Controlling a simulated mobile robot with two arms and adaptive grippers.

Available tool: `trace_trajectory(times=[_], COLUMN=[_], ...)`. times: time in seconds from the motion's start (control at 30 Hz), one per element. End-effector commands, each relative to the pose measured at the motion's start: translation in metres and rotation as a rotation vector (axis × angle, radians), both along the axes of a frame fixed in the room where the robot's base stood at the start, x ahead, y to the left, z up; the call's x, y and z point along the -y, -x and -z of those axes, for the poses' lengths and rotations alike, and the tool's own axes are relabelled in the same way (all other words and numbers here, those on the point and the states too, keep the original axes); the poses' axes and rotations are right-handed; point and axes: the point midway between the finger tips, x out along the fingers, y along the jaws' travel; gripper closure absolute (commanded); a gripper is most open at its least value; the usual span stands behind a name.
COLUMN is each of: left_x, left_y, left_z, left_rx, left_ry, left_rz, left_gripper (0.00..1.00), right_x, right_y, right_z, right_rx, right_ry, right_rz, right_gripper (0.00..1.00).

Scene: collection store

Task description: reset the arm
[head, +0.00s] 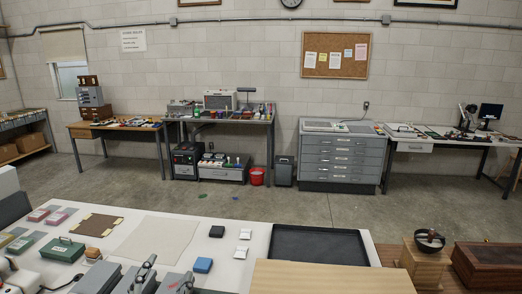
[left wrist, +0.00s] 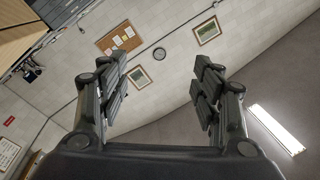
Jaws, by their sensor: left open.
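My left gripper (head: 165,274) shows at the bottom edge of the head view, in front of the white table. Its two dark grey fingers point upward. In the left wrist view the left gripper (left wrist: 162,60) is open, with its fingers spread wide and nothing between them. Behind them that view shows the wall and ceiling at a tilt. My right gripper is in neither view.
Workbenches and a grey drawer cabinet (head: 341,160) stand along the far wall. Open floor lies between.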

Motion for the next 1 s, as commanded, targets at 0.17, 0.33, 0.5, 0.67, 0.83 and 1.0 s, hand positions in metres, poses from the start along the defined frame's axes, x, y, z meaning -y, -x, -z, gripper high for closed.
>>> trace_trajectory(times=[0.17, 0.33, 0.5, 0.67, 0.83, 1.0], left_x=[-0.032, -0.034, -0.022, -0.008, -0.005, -0.003], left_y=[0.045, 0.115, 0.185, 0.247, 0.244, 0.238], left_z=[0.102, 0.183, 0.228, 0.251, 0.303, 0.365], left_rx=[-0.403, -0.778, -1.073, -1.308, -1.351, -1.37], left_ry=[0.179, 0.296, 0.364, 0.406, 0.403, 0.398], left_rz=[-0.157, -0.241, -0.267, -0.264, -0.267, -0.27], left_gripper=[0.4, 0.4, 0.4, 0.4, 0.4, 0.4], right_x=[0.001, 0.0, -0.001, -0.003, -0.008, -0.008], right_y=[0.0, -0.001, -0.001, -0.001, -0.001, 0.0], right_z=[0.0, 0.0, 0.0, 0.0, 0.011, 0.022], right_rx=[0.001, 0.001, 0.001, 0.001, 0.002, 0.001], right_ry=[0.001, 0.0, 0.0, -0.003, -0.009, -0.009], right_rz=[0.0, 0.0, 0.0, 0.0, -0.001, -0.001], right_gripper=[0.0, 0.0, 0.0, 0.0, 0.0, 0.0])
